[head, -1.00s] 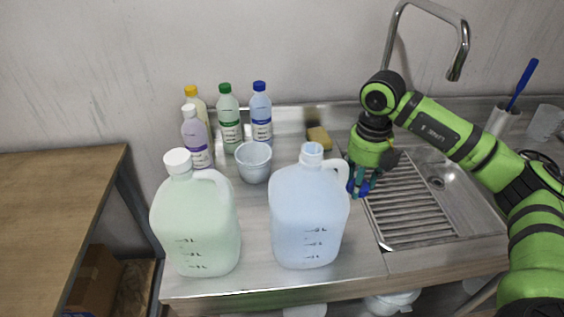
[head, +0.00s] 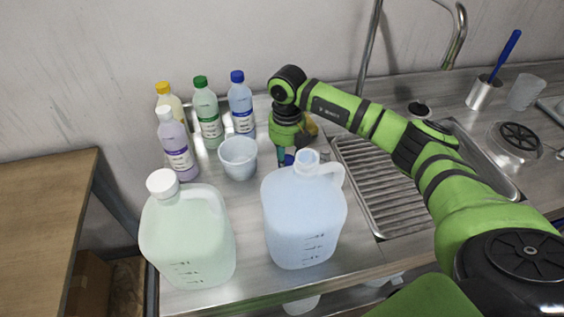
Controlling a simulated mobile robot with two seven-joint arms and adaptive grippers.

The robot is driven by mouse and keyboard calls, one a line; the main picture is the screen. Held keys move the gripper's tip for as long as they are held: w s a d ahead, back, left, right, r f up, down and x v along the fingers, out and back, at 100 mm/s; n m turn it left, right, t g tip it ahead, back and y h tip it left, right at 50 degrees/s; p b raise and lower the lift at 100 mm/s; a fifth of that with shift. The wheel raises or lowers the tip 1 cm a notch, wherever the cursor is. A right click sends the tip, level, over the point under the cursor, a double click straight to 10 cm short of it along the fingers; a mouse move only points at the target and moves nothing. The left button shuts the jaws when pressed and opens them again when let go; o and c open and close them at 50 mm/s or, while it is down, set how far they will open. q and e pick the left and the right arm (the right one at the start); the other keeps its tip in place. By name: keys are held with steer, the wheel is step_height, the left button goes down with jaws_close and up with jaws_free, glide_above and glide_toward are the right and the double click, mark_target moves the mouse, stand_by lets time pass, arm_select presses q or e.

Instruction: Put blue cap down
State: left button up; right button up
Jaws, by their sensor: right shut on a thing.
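The blue cap (head: 289,159) shows as a small dark blue patch at the fingertips of my right gripper (head: 287,158). That gripper is shut on the cap and points down, just behind the blue drum and right of the white cup. The blue drum (head: 303,218) stands at the front of the counter with its neck (head: 307,157) uncapped. The drum hides the lowest part of the fingers, so I cannot tell whether the cap touches the counter. My left gripper is not in view.
A pale green drum (head: 187,240) with a white cap stands at the front left. A white cup (head: 238,158) and several capped bottles, including a blue-capped one (head: 241,103), stand behind. A yellow sponge (head: 312,127) lies behind my gripper. The sink (head: 385,190) is at right.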

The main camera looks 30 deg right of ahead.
steer(key=shift+w+a+f, duration=0.4)
step_height(320, 180, down, 3)
steer(key=shift+f+p, duration=0.1)
steer(key=shift+p, duration=0.75)
steer(key=shift+f, duration=0.3)
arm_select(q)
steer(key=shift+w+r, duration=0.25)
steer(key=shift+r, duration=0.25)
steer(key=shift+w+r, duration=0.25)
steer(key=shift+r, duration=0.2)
arm_select(e)
steer(key=shift+f, duration=0.1)
steer(key=shift+f, duration=0.15)
steer(key=o, duration=0.7)
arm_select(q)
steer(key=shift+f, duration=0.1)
